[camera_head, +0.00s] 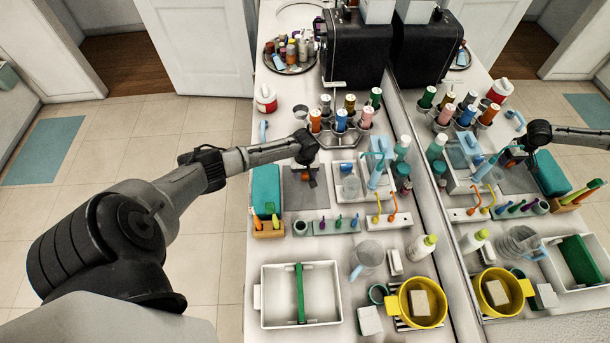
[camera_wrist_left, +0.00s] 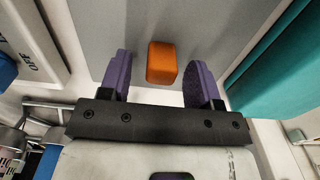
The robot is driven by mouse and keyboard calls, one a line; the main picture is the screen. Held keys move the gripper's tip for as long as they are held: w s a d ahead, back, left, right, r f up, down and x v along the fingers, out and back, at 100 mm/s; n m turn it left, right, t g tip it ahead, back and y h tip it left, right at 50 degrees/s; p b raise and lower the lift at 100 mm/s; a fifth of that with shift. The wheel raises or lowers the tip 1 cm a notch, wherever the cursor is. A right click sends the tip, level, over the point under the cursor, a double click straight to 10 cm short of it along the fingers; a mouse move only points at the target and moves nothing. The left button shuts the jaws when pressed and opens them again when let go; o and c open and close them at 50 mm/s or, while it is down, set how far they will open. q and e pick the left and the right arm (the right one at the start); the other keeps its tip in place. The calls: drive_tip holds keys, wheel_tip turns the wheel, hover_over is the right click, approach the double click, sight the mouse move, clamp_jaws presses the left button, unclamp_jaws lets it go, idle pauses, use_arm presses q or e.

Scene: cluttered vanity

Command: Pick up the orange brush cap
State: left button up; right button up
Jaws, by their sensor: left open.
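The orange brush cap (camera_wrist_left: 161,62) shows in the left wrist view as a small rounded orange block on the grey mat (camera_wrist_left: 205,25). My left gripper (camera_wrist_left: 161,68) is open, with one purple finger on each side of the cap and a visible gap on both sides. In the head view, my left gripper (camera_head: 308,174) points down over the grey mat (camera_head: 296,198) and hides most of the cap. My right gripper is not in view; the arm at the right is a mirror reflection.
A teal box (camera_head: 266,190) stands left of the mat, and a white tray (camera_head: 343,187) with a blue-handled item lies to its right. A bottle rack (camera_head: 340,138) stands behind. Small tools on a strip (camera_head: 322,228) lie in front. The mirror (camera_head: 480,240) borders the counter.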

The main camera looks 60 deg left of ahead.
use_arm(q)
drive_tip(key=c, duration=1)
drive_tip(key=shift+r, duration=0.1)
